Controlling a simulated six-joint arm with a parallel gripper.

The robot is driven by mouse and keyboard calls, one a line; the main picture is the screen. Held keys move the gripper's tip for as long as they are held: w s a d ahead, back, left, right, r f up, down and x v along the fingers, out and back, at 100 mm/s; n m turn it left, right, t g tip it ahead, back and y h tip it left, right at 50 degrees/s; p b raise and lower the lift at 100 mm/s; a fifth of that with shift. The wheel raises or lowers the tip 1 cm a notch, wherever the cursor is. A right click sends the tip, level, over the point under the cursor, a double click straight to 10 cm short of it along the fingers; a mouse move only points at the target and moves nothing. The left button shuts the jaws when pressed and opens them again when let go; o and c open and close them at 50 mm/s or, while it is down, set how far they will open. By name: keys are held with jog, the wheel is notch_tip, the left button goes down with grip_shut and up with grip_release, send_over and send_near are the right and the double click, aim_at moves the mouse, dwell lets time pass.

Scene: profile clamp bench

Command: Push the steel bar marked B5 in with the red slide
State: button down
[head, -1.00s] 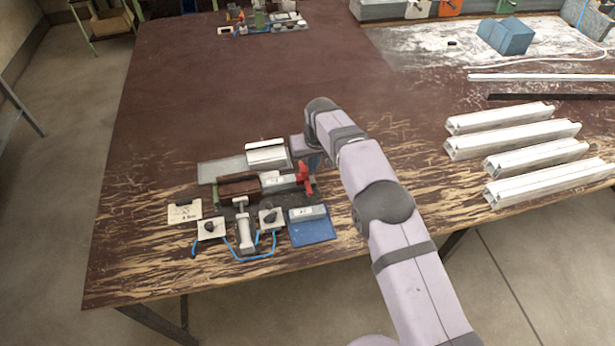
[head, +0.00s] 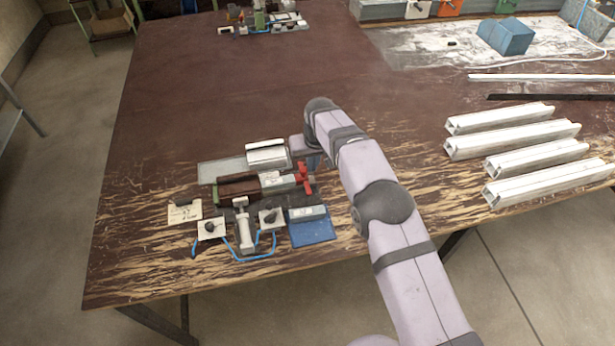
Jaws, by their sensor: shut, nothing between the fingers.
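A steel bar (head: 277,181) with a pale label lies in the clamp fixture, in line with a brown channel (head: 238,188) on its left. The label is too small to read, so I cannot tell if it says B5. The red slide (head: 304,173) stands at the bar's right end; I cannot tell if they touch. My gripper (head: 314,163) is shut and empty, pointing down close beside the red slide. My own wrist partly hides it, and I cannot tell whether it touches the slide. Another small steel bar (head: 307,212) lies on a blue pad (head: 313,232) in front.
A white profile (head: 266,152) lies behind the channel. A toggle clamp (head: 243,230), two knob plates with blue tubing, and a marked card (head: 184,211) stand in front. Several white profiles (head: 513,134) lie at the right.

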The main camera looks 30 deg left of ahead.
notch_tip(320, 180, up, 7)
jog(key=p, duration=0.4)
jog(key=shift+w+d, duration=0.4)
jog(key=shift+f, duration=0.1)
jog(key=s+d+r+m+h, duration=0.15)
jog(key=d+r, duration=0.25)
jog(key=d, duration=1.1)
jog(key=w+d+r+m, duration=0.1)
jog(key=d+r+m, duration=0.25)
jog(key=d, duration=1.05)
jog(key=s+d+f+m+g, duration=0.1)
jog(key=s+d+m, duration=0.1)
jog(key=s+d, duration=0.7)
jog(key=s+d+f+m+g+b, duration=0.1)
jog(key=s+d+m, duration=0.1)
jog(key=s+d, duration=0.7)
jog(key=s, duration=0.5)
